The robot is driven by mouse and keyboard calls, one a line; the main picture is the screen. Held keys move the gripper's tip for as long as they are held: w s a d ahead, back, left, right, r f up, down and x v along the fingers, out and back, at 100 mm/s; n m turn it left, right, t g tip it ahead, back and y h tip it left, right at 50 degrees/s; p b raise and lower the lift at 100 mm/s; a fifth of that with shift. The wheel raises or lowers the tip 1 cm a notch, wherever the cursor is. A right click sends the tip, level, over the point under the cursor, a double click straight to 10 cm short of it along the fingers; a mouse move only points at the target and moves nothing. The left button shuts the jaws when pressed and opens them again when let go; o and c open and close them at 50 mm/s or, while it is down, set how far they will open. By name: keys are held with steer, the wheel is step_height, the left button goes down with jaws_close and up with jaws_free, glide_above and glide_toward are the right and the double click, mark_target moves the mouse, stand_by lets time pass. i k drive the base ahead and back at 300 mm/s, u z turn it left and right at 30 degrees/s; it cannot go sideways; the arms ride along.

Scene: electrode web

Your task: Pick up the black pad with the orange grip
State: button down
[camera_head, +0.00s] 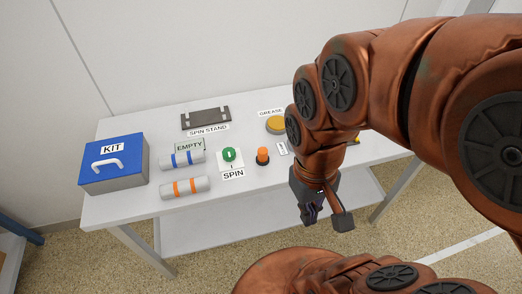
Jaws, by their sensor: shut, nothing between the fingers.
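The black pad with the orange grip (262,157) stands on the white table near its middle, right of the green knob. Its orange upright grip shows clearly, with a small dark base under it. My gripper (326,214) is shut and empty. It hangs pointing down at the table's front edge, to the right of the pad and nearer to me, apart from it. My arm hides part of the table's right side.
The white table (240,196) also bears a blue KIT box (113,163), a blue-banded roll (183,159), an orange-banded roll (185,188), a green SPIN knob (229,155), a dark spin stand (206,118) and a yellow-topped grease tin (276,124). The front strip before the pad is clear.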

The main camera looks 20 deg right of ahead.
mark_target(262, 158)
steer(key=z, duration=0.45)
steer(key=k, duration=1.3)
steer(key=u, duration=1.25)
steer(key=i, duration=1.05)
steer(key=z, duration=0.3)
